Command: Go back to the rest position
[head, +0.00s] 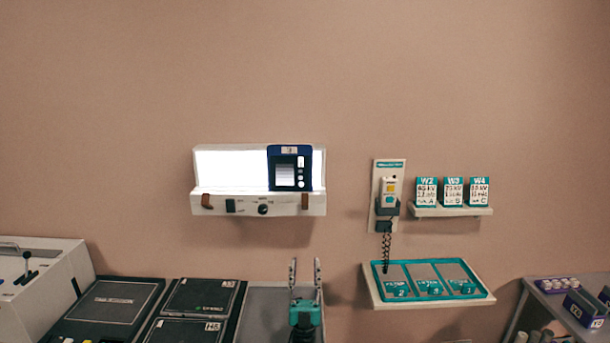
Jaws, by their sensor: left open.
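My left gripper (305,277) shows at the bottom centre of the head view. Its two grey fingers point up and stand apart, with nothing between them. Its teal body (305,314) is below the fingers, in front of a grey tray surface (263,310). The gripper is below the lit wall box and left of the teal-rimmed tray. My right gripper is not in view.
A lit wall box (232,168) holds a dark blue device (289,168). A corded handset (389,190) and a shelf of cards (452,211) hang right of it, above a teal-rimmed tray (477,299). Dark panels (112,300) lie left; a cart (540,296) stands right.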

